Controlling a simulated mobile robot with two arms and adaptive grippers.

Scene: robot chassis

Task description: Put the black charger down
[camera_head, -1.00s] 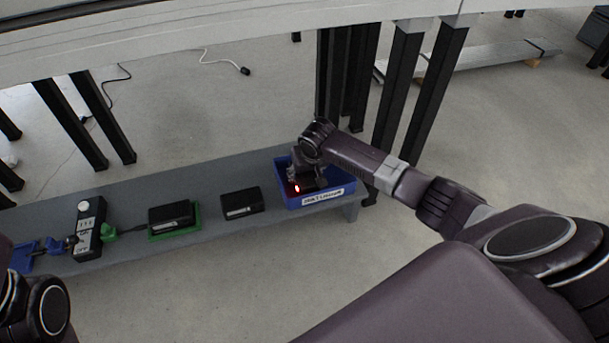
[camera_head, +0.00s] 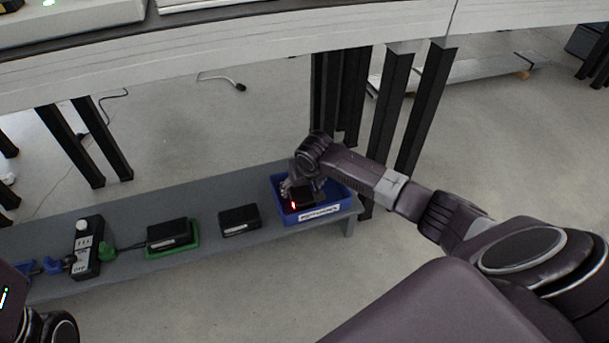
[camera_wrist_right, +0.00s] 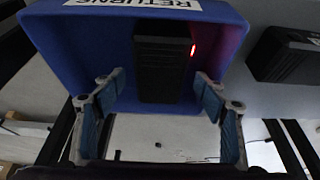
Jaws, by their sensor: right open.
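The black charger (camera_head: 301,201), with a red light on it, is inside the blue bin (camera_head: 320,214) labelled RETURNS at the right end of the low shelf. My right gripper (camera_head: 296,190) reaches into that bin from above. In the right wrist view, the charger (camera_wrist_right: 163,70) lies between the two spread fingers of the gripper (camera_wrist_right: 159,82), with a gap on each side. The bin (camera_wrist_right: 65,65) surrounds it there. The charger's underside is hidden. Only dark parts of my left arm show at the lower left; its gripper does not show.
Table legs (camera_head: 420,105) stand behind the bin. A workbench edge (camera_head: 250,60) runs above.

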